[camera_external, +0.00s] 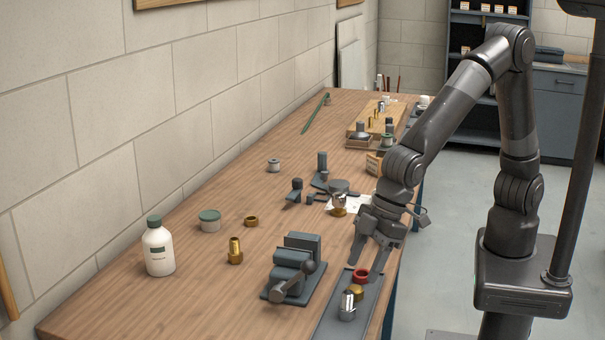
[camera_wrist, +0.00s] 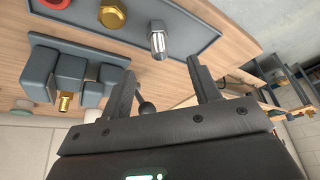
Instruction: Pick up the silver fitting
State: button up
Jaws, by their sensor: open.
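The silver fitting (camera_external: 347,306) stands on a narrow grey tray (camera_external: 334,322) at the near right edge of the bench. In the wrist view the silver fitting (camera_wrist: 158,42) shows its shiny body and hex end, just beyond the fingertips and roughly between them. My gripper (camera_external: 366,266) is open and empty. It points down above the far part of the tray, near the red ring, and is apart from the fitting. In the wrist view my gripper (camera_wrist: 160,80) has its two fingers spread wide.
A brass nut (camera_external: 356,292) and a red ring (camera_external: 361,275) share the tray. A grey vise (camera_external: 295,268) stands left of it. A brass fitting (camera_external: 235,251), white bottle (camera_external: 158,247) and lidded jar (camera_external: 210,221) stand farther left. Tools and a wooden rack (camera_external: 376,124) are farther back.

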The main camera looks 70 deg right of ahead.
aim_at(348, 301)
jog(key=x, duration=0.9)
jog(key=shift+w+a+f, duration=0.1)
jog(key=shift+w+f, duration=0.05)
jog(key=shift+f, duration=0.2)
jog(key=shift+c, duration=0.5)
jog(key=c, duration=1.1)
